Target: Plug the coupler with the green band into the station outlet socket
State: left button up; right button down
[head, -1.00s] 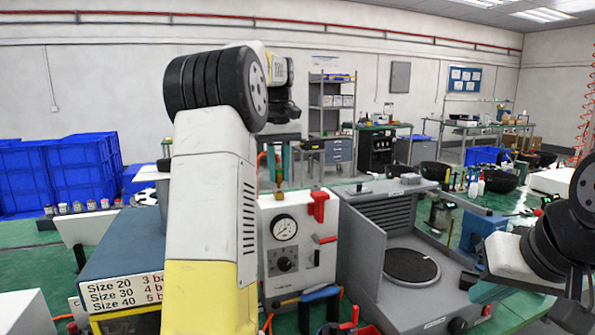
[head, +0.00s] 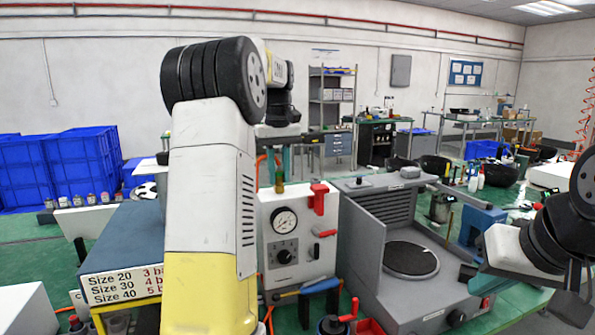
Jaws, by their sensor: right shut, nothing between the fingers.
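The coupler with the green band (head: 279,182) is a small brass and green upright piece at the top of the white station panel (head: 298,243). My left gripper (head: 279,163) reaches down over it from behind my arm, with teal fingers shut on its upper part. The outlet socket is at or just under the coupler; I cannot tell how far the coupler sits in it. My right gripper (head: 484,284) is at the right, beside the grey bench unit, shut and empty. Its fingertips are partly hidden.
The panel bears a gauge (head: 284,221), a black knob and red handles (head: 319,198). A grey unit with a round dark plate (head: 411,260) stands right of it. A blue-topped size-chart box (head: 125,240) is at the left. My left arm hides much of the middle.

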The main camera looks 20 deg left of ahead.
pick_arm(q)
jog(key=o, duration=0.4)
jog(key=shift+r, duration=0.15)
notch_tip(320, 180, up, 7)
jog(key=shift+f, duration=0.1)
jog(key=shift+r, duration=0.4)
